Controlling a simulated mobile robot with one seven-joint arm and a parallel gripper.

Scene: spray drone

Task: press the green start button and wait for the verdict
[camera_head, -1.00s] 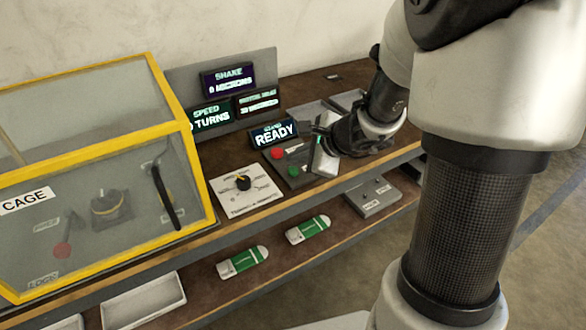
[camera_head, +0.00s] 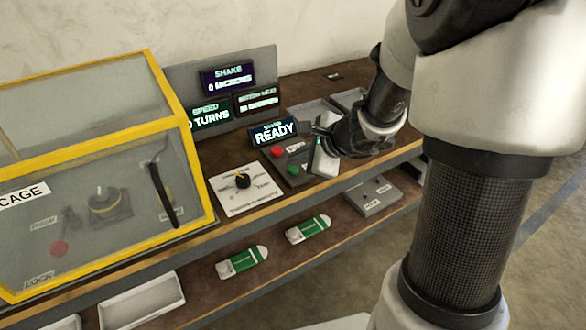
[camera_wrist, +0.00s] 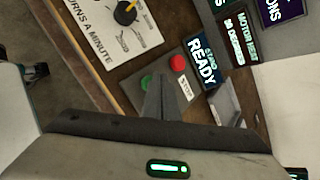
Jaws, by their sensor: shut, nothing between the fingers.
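The green start button (camera_head: 293,170) sits on a small dark grey panel at the bench's front edge, below a red button (camera_head: 277,152). In the wrist view the green button (camera_wrist: 146,82) shows beside my finger, partly covered by it. My gripper (camera_wrist: 161,84) is shut and empty, its tips over the panel between the green and red buttons in that view. In the head view my gripper (camera_head: 325,142) is just right of the buttons; contact cannot be seen. The status display (camera_head: 273,132) reads READY.
A yellow-framed cage (camera_head: 110,170) stands left. A speed dial plate (camera_head: 245,188) lies between it and the buttons. Other screens (camera_head: 228,78) stand behind. Two green-and-white items (camera_head: 307,229) and a grey box (camera_head: 371,195) lie on the lower shelf. Trays sit right of the display.

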